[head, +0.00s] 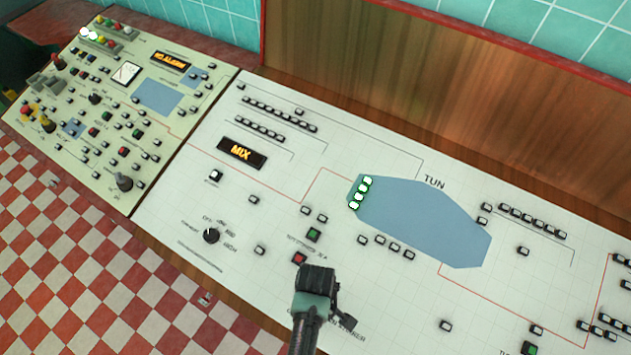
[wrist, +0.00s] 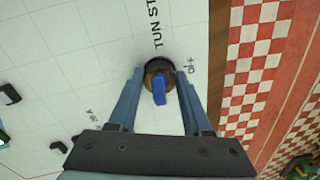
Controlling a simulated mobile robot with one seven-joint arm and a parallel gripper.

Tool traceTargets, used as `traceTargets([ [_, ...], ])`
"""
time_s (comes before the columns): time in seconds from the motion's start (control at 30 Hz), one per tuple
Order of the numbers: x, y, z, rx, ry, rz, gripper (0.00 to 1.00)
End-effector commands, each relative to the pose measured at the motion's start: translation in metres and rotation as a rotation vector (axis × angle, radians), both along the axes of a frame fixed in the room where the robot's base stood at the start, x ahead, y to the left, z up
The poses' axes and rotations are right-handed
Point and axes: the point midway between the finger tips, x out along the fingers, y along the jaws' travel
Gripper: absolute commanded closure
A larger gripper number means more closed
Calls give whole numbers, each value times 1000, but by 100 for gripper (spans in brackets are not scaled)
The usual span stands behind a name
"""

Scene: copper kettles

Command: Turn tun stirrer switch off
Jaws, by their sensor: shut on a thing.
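The tun stirrer switch (wrist: 158,88) shows in the wrist view as a blue handle on a round dark and brass-coloured base. Part of its label, "TUN ST", is printed beside it, and a small mark that looks like "off" sits to its right. My gripper (wrist: 160,82) has one finger on each side of the switch and is shut on it. The blue handle points toward my gripper's palm in the picture. In the head view my gripper (head: 318,283) is at the front of the white panel and hides the switch; part of the label shows beside it.
The white control panel (head: 300,150) carries several buttons, a lit "MIX" display (head: 242,153), a rotary knob (head: 211,236) and a blue TUN shape (head: 425,220). A green button (head: 313,234) and a red button (head: 299,258) are close to my gripper.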

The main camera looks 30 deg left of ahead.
Motion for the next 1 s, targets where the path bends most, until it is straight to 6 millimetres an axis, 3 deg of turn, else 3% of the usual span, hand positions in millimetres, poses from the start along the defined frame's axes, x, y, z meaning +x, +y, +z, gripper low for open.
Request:
traceTargets([
  [0.17,1,1,1,2,-3,5,100],
  [0.2,1,1,1,2,-3,4,44],
  [0.33,1,1,1,1,-3,3,21],
  [0.73,0,0,5,1,-1,1,21],
  [1.0,1,1,45,2,-5,1,21],
])
